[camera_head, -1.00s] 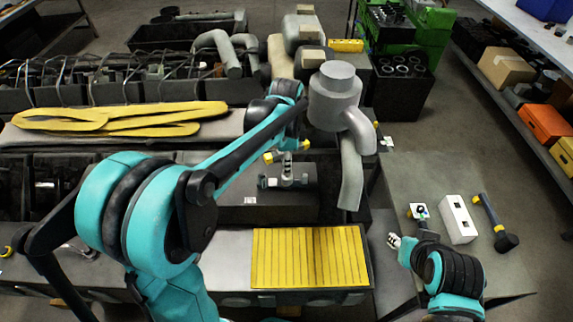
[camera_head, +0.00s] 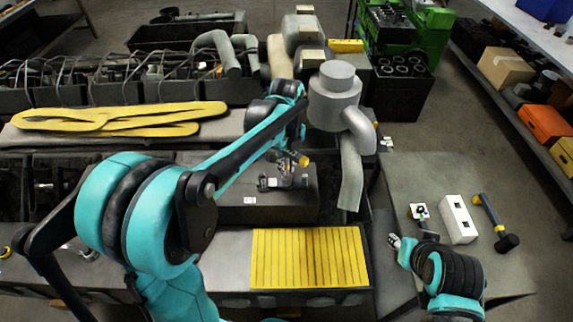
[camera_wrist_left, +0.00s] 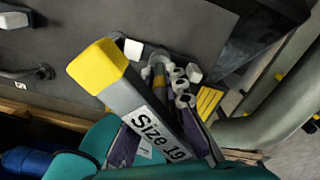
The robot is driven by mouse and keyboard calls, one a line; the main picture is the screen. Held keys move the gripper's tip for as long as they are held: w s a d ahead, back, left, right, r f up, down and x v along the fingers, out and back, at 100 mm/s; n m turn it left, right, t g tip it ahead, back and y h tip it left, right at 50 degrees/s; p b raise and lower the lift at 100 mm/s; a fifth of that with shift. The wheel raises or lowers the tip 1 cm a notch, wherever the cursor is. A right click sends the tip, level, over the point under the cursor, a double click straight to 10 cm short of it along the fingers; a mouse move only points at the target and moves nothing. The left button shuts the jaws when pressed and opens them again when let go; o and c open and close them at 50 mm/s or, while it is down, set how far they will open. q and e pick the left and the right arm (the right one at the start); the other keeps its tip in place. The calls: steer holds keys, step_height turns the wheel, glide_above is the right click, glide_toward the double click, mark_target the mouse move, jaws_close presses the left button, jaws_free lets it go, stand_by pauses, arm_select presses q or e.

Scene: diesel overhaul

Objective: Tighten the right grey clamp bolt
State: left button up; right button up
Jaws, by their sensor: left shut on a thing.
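A wrench with a yellow end and the label "Size 19" (camera_wrist_left: 152,122) fills the middle of the left wrist view. Its yellow end (camera_head: 303,160) shows in the head view above the grey clamp (camera_head: 282,182). The clamp sits on a dark grey block.
A grey canister with a bent pipe (camera_head: 350,150) stands just right of the clamp. A yellow ribbed mat (camera_head: 310,258) lies in front. A white box (camera_head: 458,220) and a hammer (camera_head: 495,222) lie on the right table. Yellow gaskets (camera_head: 120,117) lie at left.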

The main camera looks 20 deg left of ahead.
arm_select(q)
jaws_close()
steer(key=shift+r+p, duration=1.25)
steer(key=shift+r, duration=0.5)
step_height(320, 180, up, 6)
steer(key=p, duration=0.4)
steer(key=shift+r, duration=0.1)
